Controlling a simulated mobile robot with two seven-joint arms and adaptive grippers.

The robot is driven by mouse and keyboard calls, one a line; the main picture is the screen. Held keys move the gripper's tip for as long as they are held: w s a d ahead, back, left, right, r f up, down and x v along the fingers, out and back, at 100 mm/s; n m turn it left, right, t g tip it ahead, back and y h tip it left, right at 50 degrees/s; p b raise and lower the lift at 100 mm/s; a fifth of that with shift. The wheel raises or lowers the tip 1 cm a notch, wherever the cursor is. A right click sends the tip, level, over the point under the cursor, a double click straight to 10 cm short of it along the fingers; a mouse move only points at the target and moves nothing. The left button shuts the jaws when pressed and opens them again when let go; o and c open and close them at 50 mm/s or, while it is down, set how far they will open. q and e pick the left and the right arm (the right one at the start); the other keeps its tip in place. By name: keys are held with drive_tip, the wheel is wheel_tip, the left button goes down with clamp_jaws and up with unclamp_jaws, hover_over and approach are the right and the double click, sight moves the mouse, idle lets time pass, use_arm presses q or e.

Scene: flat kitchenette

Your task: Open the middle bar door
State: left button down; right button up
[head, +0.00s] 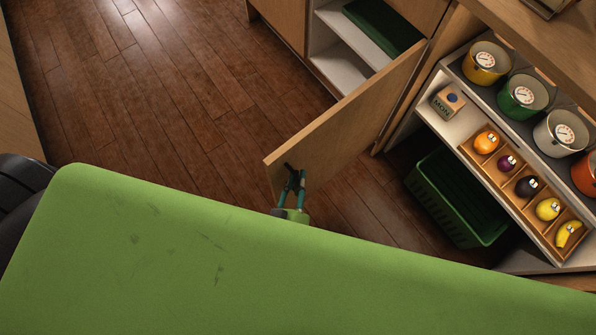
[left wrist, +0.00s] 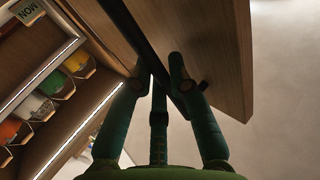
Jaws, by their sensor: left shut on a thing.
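The wooden bar door (head: 345,112) stands swung well out from the cabinet in the head view. Its dark handle (head: 289,167) is near the free end. My left gripper (head: 292,176) is shut on that handle. In the left wrist view, the green fingers (left wrist: 168,85) close around the dark bar handle (left wrist: 130,28), with the door panel (left wrist: 215,50) behind. Inside the opened compartment are white shelves (head: 345,35) and a dark green item (head: 372,28). My right gripper is not in view; my green body part covers the lower head view.
To the right is an open shelf (head: 440,120) with pots (head: 486,62), a wooden tray (head: 555,252) of fruit and a calendar block (head: 447,99). A green basket (head: 462,245) is below it. The wooden floor (head: 150,110) at left is clear.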

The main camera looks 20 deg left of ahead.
use_arm(q)
drive_tip(key=shift+w, duration=0.1)
drive_tip(key=c, duration=1.2)
unclamp_jaws()
drive_tip(key=shift+o, duration=0.2)
drive_tip(key=s, duration=0.8)
drive_tip(key=shift+d, duration=0.35)
drive_tip(key=shift+d+f, duration=0.1)
drive_tip(key=shift+f, duration=0.05)
